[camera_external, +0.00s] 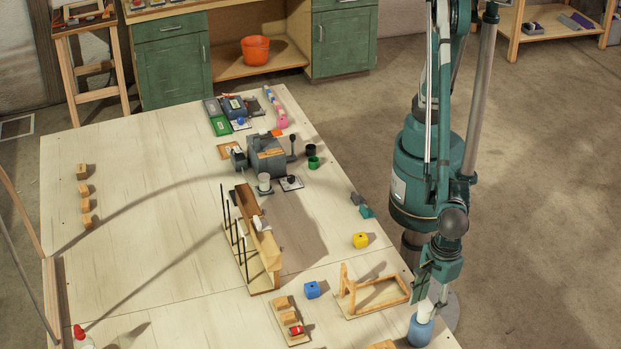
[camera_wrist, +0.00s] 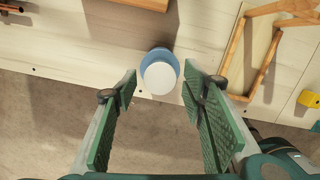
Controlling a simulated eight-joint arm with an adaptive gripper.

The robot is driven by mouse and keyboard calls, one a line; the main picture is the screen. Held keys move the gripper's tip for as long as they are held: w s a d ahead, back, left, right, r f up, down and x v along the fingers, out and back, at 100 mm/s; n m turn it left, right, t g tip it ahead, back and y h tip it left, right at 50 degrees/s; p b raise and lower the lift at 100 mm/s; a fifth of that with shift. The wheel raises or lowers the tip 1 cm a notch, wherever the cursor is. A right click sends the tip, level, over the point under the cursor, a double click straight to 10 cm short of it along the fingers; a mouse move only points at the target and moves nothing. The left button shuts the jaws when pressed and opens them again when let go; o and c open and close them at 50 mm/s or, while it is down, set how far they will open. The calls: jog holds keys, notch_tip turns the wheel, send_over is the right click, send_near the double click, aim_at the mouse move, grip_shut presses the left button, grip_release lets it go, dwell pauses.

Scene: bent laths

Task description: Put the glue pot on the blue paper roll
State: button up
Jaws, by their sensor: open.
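The blue paper roll (camera_external: 420,331) stands upright at the near right corner of the table; it also shows in the wrist view (camera_wrist: 154,55). A white cylindrical piece, which looks like the glue pot (camera_external: 425,311), is upright over the roll's top and seems to rest on it. In the wrist view its pale round top (camera_wrist: 160,78) covers much of the roll. My gripper (camera_external: 428,290) points down above them. Its green fingers (camera_wrist: 160,82) are apart, one on each side of the white piece, with visible gaps. The exact contact between pot and roll is hidden.
A yellow block (camera_external: 360,240) sits near the right edge. A wooden rack with dark rods (camera_external: 262,262) stands mid-table. The table's left half is mostly clear.

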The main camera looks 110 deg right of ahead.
aim_at(429, 304)
jog(key=shift+s+d+r, duration=0.1)
jog(key=shift+s+r, duration=0.05)
jog(key=shift+r, duration=1.25)
jog(key=shift+s+a+r, duration=0.1)
jog(key=shift+s+r, duration=0.1)
jog(key=shift+r, duration=1.2)
jog(key=shift+s+d+r, duration=0.1)
jog(key=shift+s+r, duration=0.05)
jog(key=shift+r, duration=1.25)
